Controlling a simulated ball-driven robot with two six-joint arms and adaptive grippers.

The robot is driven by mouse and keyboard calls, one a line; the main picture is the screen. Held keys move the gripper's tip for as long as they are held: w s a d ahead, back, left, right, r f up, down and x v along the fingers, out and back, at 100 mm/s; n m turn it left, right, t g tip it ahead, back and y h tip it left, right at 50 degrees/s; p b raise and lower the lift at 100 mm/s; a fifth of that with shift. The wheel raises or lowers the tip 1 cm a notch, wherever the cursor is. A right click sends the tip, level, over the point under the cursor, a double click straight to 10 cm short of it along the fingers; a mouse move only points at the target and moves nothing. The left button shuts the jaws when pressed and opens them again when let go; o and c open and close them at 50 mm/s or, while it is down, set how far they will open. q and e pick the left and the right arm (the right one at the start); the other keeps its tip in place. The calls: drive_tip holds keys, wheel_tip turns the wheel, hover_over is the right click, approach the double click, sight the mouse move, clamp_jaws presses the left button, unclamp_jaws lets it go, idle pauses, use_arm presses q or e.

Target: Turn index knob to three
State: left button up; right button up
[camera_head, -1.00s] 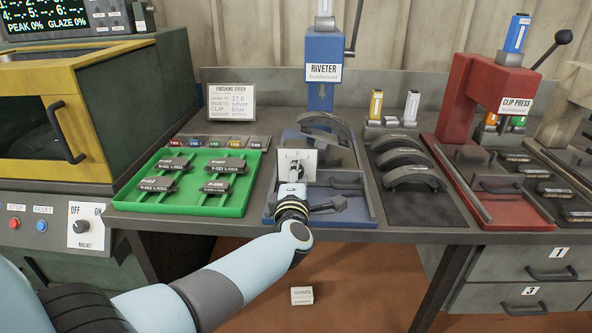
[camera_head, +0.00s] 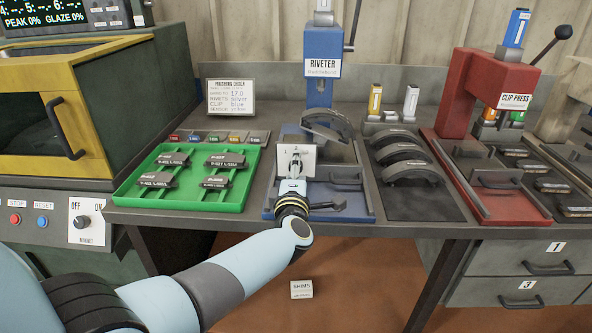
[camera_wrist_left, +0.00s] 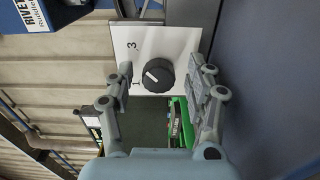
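The index knob (camera_wrist_left: 158,76) is round and black with a white pointer mark, on a white plate (camera_wrist_left: 170,43) with the numerals 3 and 1. The mark points to the numeral side, seemingly between 1 and 3; its exact setting is hard to tell. In the head view the plate (camera_head: 306,156) stands upright on the blue riveter's (camera_head: 319,88) base. My left gripper (camera_wrist_left: 161,82) is open, its fingers on either side of the knob with gaps visible. In the head view the left gripper (camera_head: 292,178) is in front of the plate and partly hides the knob. My right gripper is not in view.
A green tray (camera_head: 128,194) with several brake pads lies left of the riveter. Curved brake shoes (camera_head: 410,172) lie on a dark mat to the right. A red clip press (camera_head: 459,95) stands farther right.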

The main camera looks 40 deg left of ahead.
use_arm(q)
drive_tip(key=shift+s, duration=0.1)
drive_tip(key=v, duration=1.1)
drive_tip(key=shift+s+d, duration=0.3)
